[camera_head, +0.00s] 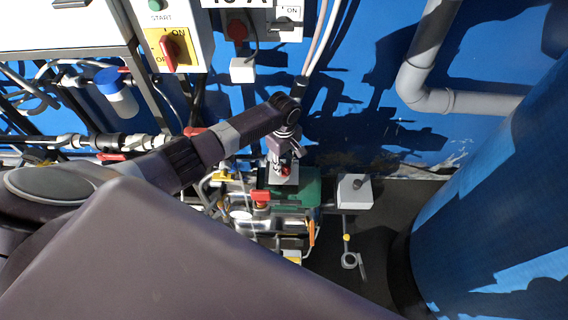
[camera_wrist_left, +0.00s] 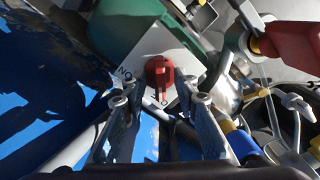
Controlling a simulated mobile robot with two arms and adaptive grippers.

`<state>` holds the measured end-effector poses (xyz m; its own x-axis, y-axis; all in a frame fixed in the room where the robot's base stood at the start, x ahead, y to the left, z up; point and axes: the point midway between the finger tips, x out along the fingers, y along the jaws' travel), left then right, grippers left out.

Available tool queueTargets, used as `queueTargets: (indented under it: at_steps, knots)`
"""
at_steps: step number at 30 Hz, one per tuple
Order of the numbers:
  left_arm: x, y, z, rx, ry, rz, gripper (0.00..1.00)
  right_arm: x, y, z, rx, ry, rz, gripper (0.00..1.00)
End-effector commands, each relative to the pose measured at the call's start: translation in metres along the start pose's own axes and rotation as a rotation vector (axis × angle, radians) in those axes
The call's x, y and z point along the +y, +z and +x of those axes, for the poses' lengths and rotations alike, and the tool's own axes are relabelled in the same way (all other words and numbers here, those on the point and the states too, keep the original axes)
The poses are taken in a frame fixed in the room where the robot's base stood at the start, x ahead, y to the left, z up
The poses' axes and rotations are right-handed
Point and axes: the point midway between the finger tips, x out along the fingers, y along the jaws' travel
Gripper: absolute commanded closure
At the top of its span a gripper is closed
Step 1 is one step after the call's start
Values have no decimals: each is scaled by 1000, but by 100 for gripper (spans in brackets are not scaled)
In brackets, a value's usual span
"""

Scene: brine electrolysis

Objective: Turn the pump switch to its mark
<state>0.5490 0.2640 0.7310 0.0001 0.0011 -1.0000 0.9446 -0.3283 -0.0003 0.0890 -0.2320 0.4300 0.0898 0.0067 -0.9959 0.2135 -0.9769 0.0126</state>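The pump switch is a small red knob (camera_wrist_left: 160,76) on a pale plate with ON and OFF lettering, fixed at the green pump body (camera_wrist_left: 117,20). Its grip bar points toward the lower lettering in the left wrist view. In the head view the red knob (camera_head: 286,170) is partly covered by my left gripper (camera_head: 282,158), which reaches down over it. In the left wrist view my left gripper (camera_wrist_left: 160,99) is open, with one fingertip on each side of the knob's lower end and visible gaps. I cannot tell the remaining depth. My right gripper is not in view.
A larger red switch on a yellow plate (camera_head: 170,48) sits on the wall box at the upper left. A red valve handle (camera_wrist_left: 300,42) and tubing crowd the pump. A grey pipe (camera_head: 425,75) and a big blue tank (camera_head: 500,200) stand to the right.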

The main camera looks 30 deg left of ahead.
Motion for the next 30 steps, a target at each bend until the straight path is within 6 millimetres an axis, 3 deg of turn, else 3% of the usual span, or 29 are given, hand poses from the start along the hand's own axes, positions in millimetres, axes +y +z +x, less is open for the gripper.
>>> queueTargets:
  at_steps: [6, 14, 30]
  knots:
    - [0, 0, 0, 0, 1, 1, 72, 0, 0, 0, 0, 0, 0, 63]
    - [0, 0, 0, 0, 0, 1, 100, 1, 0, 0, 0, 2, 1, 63]
    - [0, 2, -1, -3, 0, 89, 100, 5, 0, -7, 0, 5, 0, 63]
